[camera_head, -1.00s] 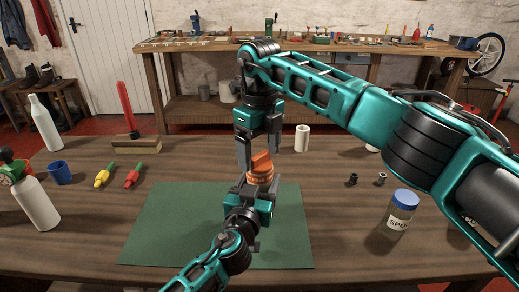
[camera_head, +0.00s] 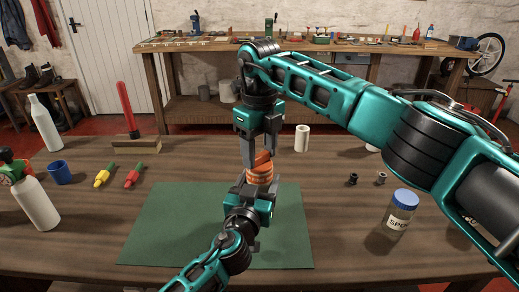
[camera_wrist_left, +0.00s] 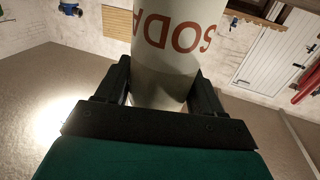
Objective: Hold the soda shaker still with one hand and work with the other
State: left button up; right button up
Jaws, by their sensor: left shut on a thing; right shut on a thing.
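The soda shaker (camera_wrist_left: 172,50) is a pale cylinder with red "SODA" lettering, seen in the left wrist view between my left gripper's fingers (camera_wrist_left: 163,85). In the head view its orange ridged top (camera_head: 259,174) shows above the green mat (camera_head: 165,225), and its body is mostly hidden by the gripper. My left gripper (camera_head: 255,188) is shut on the shaker from the near side. My right gripper (camera_head: 260,158) points down from above and is shut on the upper part of the orange top.
A white bottle (camera_head: 45,125), a spray bottle (camera_head: 36,203), a blue cup (camera_head: 60,173) and yellow (camera_head: 104,176) and red (camera_head: 134,176) pieces stand left. A blue-lidded jar (camera_head: 399,215) and small dark pieces (camera_head: 352,180) are right. A white cylinder (camera_head: 302,138) stands behind.

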aim_at(260, 155)
jog(key=m, duration=0.4)
jog(key=o, duration=1.1)
jog(key=shift+c, duration=0.2)
notch_tip(260, 155, up, 12)
pick_arm(q)
jog(key=o, duration=1.3)
